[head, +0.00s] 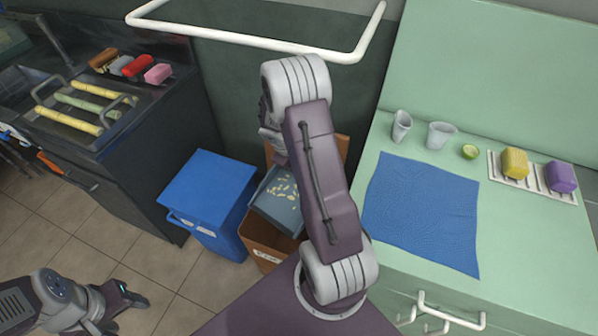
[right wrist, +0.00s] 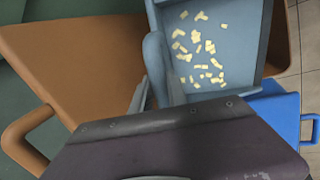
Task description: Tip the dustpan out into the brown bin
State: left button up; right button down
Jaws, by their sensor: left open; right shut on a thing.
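The blue-grey dustpan (head: 278,198) is over the mouth of the brown bin (head: 262,238), with several pale yellow bits lying in it. In the right wrist view the dustpan (right wrist: 235,75) shows its bits spread over its floor, and the brown bin's wall (right wrist: 281,40) shows beyond its edge. My right gripper (right wrist: 147,88) is shut on the dustpan, around its handle end; its fingers are mostly hidden. In the head view my right arm hides that gripper and part of the bin. My left gripper (head: 126,300) is open and empty, low over the floor at the lower left.
A blue bin (head: 208,192) with its lid shut stands left of the brown bin. The brown bin's raised lid (right wrist: 75,60) is close to my right gripper. A green counter (head: 520,235) with a blue cloth (head: 420,210) is at right; a dark sink unit (head: 150,150) is at left.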

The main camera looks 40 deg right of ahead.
jog(key=s+a+r+t+h+b, duration=0.1)
jog(key=a+h+b, duration=0.7)
jog(key=b, duration=1.3)
notch_tip(320, 180, up, 3)
jog(key=shift+s+f+t+h, duration=0.15)
jog(key=shift+s+t+h, duration=0.25)
jog(key=shift+t+h, duration=0.15)
